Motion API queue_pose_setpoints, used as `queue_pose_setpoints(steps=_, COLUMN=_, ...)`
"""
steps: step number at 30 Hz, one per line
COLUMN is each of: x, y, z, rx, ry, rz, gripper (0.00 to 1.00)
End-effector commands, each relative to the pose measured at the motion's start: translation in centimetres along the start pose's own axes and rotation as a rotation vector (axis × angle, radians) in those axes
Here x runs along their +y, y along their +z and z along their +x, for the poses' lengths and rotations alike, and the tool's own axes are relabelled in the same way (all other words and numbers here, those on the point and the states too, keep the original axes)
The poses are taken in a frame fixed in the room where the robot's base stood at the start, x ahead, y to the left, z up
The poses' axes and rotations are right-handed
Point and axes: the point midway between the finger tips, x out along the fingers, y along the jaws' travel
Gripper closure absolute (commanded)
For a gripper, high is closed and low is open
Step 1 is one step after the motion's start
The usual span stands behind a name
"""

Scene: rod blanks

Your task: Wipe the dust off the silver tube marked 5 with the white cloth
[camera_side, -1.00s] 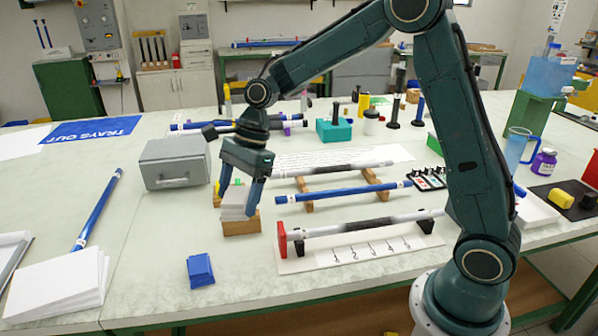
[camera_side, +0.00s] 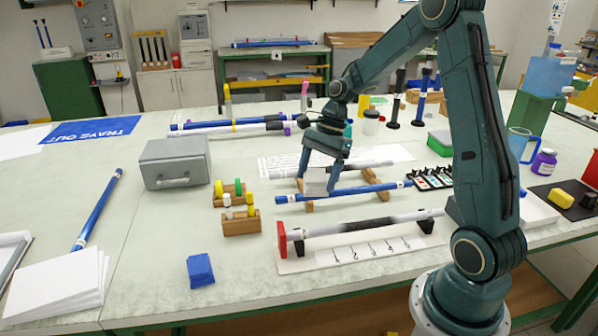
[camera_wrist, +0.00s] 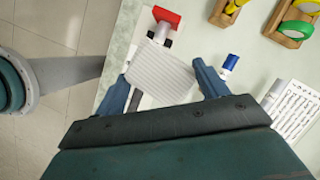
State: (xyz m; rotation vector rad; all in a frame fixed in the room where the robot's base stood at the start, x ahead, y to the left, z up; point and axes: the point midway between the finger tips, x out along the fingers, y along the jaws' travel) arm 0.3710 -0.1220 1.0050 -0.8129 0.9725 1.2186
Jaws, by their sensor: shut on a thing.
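My gripper (camera_side: 322,172) is shut on the white cloth (camera_side: 314,182), a folded block held above the rack near the left part of the tubes. In the wrist view the striped cloth (camera_wrist: 163,72) sits between the two fingers. Another silver tube (camera_side: 372,164) lies at the back of the rack, partly hidden by my gripper. I cannot read which tube is marked 5.
A blue tube (camera_side: 345,192) lies between the silver ones on wooden supports. Wooden holders with coloured rolls (camera_side: 241,222) stand to the left, a blue cloth (camera_side: 200,270) in front. A grey box (camera_side: 173,163) stands farther left.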

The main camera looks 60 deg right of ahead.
Motion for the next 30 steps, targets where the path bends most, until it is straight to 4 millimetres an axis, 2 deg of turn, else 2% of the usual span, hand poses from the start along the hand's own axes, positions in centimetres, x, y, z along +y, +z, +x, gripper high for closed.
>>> queue_pose_setpoints(steps=1, x=0.7, y=-1.4, z=-0.4, rx=0.000, ry=-0.003, rz=0.007, gripper=0.46)
queue_pose_setpoints(steps=6, x=3.2, y=-5.2, z=-1.4, rx=0.000, ry=-0.002, rz=0.006, gripper=0.46)
queue_pose_setpoints(steps=15, x=8.7, y=-10.9, z=-2.8, rx=0.000, ry=-0.001, rz=0.006, gripper=0.46)
queue_pose_setpoints(steps=24, x=13.5, y=-14.2, z=-3.4, rx=0.001, ry=-0.001, rz=0.000, gripper=0.46)
queue_pose_setpoints(steps=30, x=14.7, y=-14.7, z=-3.5, rx=0.001, ry=0.000, rz=-0.003, gripper=0.46)
